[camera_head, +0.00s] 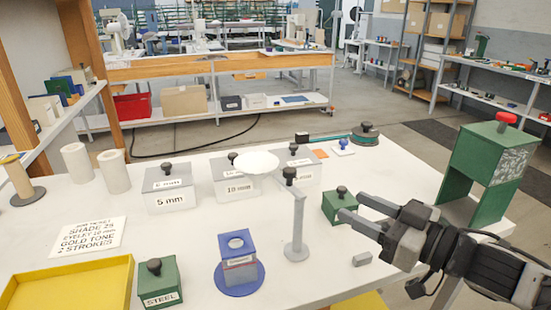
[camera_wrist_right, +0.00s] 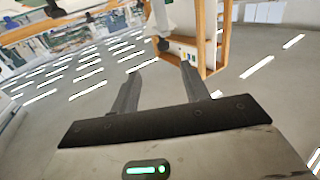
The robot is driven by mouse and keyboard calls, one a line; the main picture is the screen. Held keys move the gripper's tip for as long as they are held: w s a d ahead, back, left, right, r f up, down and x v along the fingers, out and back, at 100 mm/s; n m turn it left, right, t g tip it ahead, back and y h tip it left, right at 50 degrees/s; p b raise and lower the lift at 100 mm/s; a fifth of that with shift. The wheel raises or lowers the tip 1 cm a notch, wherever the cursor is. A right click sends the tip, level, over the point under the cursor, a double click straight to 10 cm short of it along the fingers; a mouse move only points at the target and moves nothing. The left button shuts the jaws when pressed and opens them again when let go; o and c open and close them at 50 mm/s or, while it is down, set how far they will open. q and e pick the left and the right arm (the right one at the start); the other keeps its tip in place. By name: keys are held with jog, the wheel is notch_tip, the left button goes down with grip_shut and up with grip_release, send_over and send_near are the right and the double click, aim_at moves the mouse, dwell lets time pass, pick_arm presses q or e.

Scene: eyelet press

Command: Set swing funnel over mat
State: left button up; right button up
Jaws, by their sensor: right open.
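The swing funnel is a white shallow dish (camera_head: 257,162) at the top of a grey post (camera_head: 297,225) standing on the white table. A black knob (camera_head: 289,174) sits by the post top, right of the dish. In the head view the dish overlaps the grey boxes behind. A round blue base (camera_head: 226,285), perhaps the mat, lies in front left of the post under a blue block (camera_head: 238,250) with a round top opening. My right gripper (camera_head: 350,204) is open and empty, right of the post and apart from it. My left gripper is out of view.
A green box (camera_head: 338,207) with a black knob stands just beyond my right gripper. A green press frame (camera_head: 485,165) is at the right. Grey boxes with knobs (camera_head: 168,190) line the back; a steel-labelled green box (camera_head: 160,284) and yellow tray (camera_head: 75,285) are at front left.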

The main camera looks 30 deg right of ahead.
aim_at(295, 175)
jog(key=b+x, duration=0.1)
jog(key=x, duration=0.3)
jog(key=b+x, duration=0.2)
jog(key=x, duration=0.2)
jog(key=r+b+x, duration=0.1)
jog(key=x, duration=0.3)
jog(key=shift+w+a+b, duration=0.25)
jog(key=shift+w+b, duration=0.05)
jog(key=shift+w+a, duration=0.15)
jog(key=shift+w, duration=0.55)
jog(key=shift+x, duration=0.75)
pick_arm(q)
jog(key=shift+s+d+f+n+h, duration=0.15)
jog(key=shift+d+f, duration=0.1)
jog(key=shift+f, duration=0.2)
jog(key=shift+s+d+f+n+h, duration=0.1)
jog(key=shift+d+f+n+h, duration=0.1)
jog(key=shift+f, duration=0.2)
pick_arm(e)
jog(key=shift+f, duration=0.1)
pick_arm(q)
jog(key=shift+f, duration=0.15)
pick_arm(e)
jog(key=shift+c, duration=0.7)
grip_shut()
